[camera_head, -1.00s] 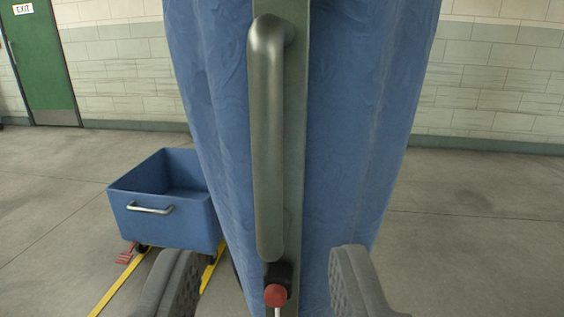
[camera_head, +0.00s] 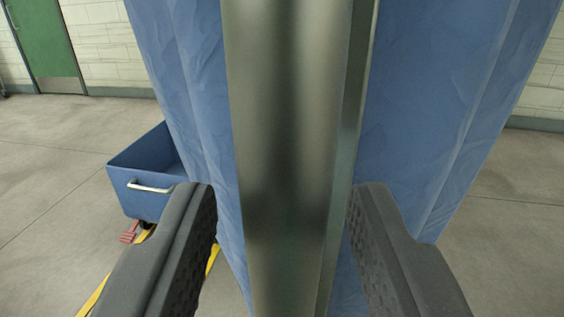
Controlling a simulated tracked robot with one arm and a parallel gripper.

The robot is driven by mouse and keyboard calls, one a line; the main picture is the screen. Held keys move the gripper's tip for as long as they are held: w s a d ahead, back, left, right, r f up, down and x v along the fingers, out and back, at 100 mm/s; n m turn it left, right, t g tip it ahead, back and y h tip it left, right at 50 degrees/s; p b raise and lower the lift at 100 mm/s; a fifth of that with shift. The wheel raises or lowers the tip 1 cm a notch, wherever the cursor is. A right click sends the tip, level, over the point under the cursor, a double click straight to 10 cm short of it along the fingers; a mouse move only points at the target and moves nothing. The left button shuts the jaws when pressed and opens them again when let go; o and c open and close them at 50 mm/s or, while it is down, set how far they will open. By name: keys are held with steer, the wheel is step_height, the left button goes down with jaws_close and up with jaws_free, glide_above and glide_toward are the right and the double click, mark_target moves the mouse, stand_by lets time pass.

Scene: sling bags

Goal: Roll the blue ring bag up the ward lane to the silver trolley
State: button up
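A large blue bag (camera_head: 430,90) hangs close in front of me and fills the middle of the view. A vertical metal handle bar (camera_head: 285,150) runs down its near side, very close to the camera. My gripper (camera_head: 282,205) is open, with one dark grey finger on each side of the bar. Gaps show between the bar and both fingers. The bag's top and bottom are out of view. I cannot make out a silver trolley.
A blue cart (camera_head: 135,190) with a metal handle stands at the left, partly behind the bag. Yellow floor lines (camera_head: 93,300) run below it. A green door (camera_head: 45,40) is in the back wall. Bare grey floor (camera_head: 510,220) lies to the right.

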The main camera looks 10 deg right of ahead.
steer(key=shift+w+d, duration=0.15)
steer(key=shift+w, duration=0.45)
jaws_close()
